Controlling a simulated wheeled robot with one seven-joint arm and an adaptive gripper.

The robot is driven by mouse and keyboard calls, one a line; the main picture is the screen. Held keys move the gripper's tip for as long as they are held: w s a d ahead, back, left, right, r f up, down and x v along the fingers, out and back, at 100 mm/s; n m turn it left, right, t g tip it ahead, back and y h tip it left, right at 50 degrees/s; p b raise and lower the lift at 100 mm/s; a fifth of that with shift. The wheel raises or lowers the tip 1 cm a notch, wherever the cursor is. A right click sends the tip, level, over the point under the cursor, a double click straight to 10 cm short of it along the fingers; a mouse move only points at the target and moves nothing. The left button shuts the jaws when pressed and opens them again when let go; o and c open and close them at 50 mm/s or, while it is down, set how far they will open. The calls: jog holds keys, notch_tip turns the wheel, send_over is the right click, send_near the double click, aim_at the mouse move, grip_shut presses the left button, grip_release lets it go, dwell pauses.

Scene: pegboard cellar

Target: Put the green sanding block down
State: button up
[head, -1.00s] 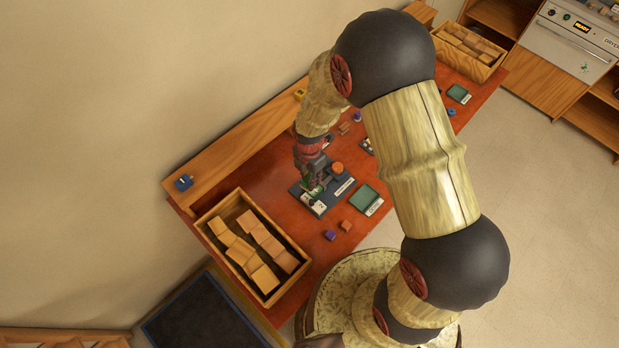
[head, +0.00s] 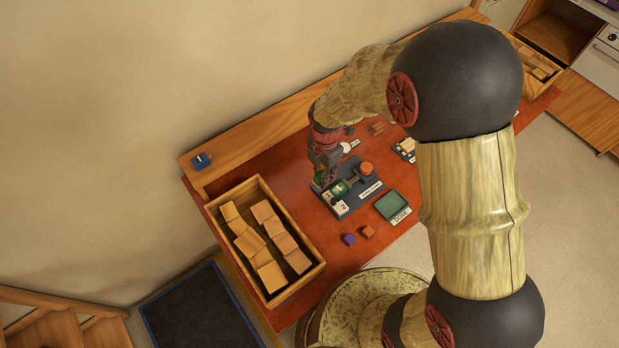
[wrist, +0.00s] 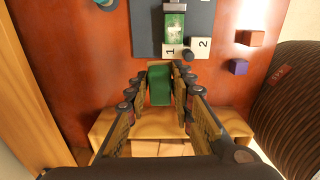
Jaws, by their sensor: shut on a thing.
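My gripper (wrist: 164,70) is shut on the green sanding block (wrist: 160,86), which sits between its two fingers in the wrist view. The block is held in front of the dark fixture plate (wrist: 205,30); its height above the table is hard to tell. On that plate a green piece (wrist: 174,28) lies in a grey holder, beside white labels 1 (wrist: 172,50) and 2 (wrist: 200,44). In the head view my gripper (head: 326,178) is over the left edge of the plate (head: 366,197), and the held block is mostly hidden.
A wooden crate of blocks (head: 212,212) stands at the table's left end. A green tray (head: 392,205), an orange-brown cube (head: 368,232) and a purple cube (head: 348,239) are in front of the plate. Bare red table (head: 300,180) shows between crate and plate.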

jog(key=s, duration=0.2)
send_over(310, 171)
jog(key=f, duration=0.9)
jog(key=shift+s+b, duration=0.2)
jog(key=shift+b, duration=0.15)
jog(key=shift+w+f, duration=0.2)
jog(key=shift+f, duration=1.55)
jog(key=shift+f, duration=0.1)
jog(key=o, duration=1)
